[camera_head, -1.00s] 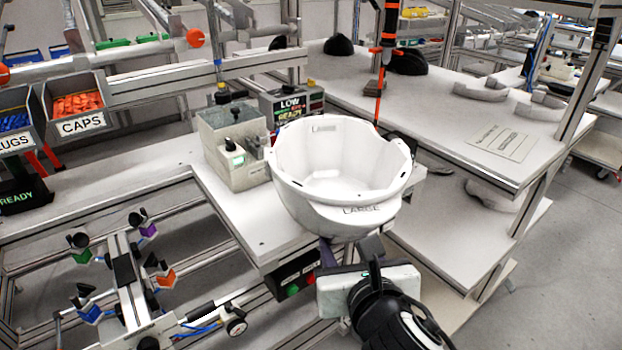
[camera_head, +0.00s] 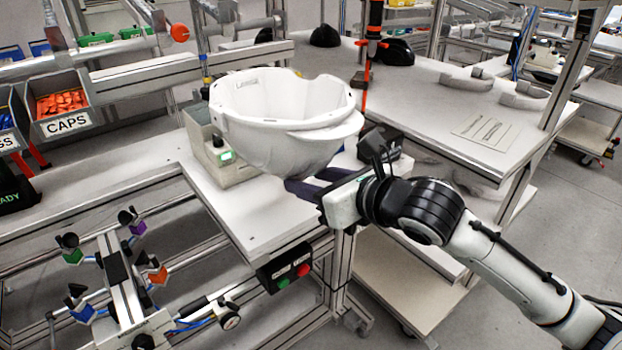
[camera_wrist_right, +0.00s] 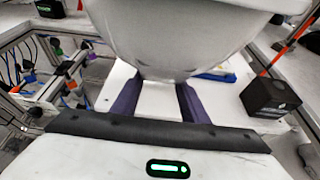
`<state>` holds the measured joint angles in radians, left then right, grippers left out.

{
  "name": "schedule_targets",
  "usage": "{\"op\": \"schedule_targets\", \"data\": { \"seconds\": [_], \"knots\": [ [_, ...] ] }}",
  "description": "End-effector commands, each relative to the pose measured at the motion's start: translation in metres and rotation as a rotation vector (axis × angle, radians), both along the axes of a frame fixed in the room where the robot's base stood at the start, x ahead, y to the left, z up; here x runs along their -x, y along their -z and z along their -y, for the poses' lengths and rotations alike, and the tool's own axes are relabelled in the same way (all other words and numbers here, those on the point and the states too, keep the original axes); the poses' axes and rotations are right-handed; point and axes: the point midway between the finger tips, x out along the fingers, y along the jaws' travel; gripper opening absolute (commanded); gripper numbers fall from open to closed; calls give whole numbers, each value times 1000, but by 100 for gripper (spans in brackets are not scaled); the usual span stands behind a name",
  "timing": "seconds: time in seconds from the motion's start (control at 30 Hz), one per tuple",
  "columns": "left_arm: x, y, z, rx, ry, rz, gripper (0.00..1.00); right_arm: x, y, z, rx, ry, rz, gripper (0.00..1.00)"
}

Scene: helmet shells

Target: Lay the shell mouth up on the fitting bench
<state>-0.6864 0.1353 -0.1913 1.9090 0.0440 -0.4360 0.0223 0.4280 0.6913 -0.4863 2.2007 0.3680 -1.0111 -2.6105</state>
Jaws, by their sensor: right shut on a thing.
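The white helmet shell (camera_head: 290,145) is in the middle of the head view, with its hollow mouth facing up and slightly tilted. My right gripper (camera_head: 310,186), reaching in from the right, is shut on the shell low on its near side. The shell appears raised over the white bench (camera_head: 245,212) with the red and green buttons on its front. In the right wrist view the shell (camera_wrist_right: 165,40) fills the top, and the purple fingers of my right gripper (camera_wrist_right: 158,88) run under it; their contact is partly hidden. My left gripper is not in view.
A grey box (camera_head: 228,168) stands on the bench just behind and left of the shell. A black box (camera_head: 380,142) stands to its right. Another white bench (camera_head: 440,95) at the right holds dark shells (camera_head: 326,36). A clamp rig (camera_head: 118,270) is at lower left.

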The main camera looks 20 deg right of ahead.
Motion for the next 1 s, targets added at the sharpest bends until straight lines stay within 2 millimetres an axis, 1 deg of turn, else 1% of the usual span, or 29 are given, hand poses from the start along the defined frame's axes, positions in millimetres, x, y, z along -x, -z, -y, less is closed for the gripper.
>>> {"op": "schedule_targets", "data": {
  "seconds": [0.03,0.07,0.73,1.0],
  "knots": [
    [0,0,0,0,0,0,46,0,-3,1,0,1,7,7],
    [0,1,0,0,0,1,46,1,-2,1,-3,2,7,7],
    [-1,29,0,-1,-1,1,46,1,64,0,-3,3,4,7],
    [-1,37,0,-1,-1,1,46,0,80,0,-4,3,5,7]
  ]
}}
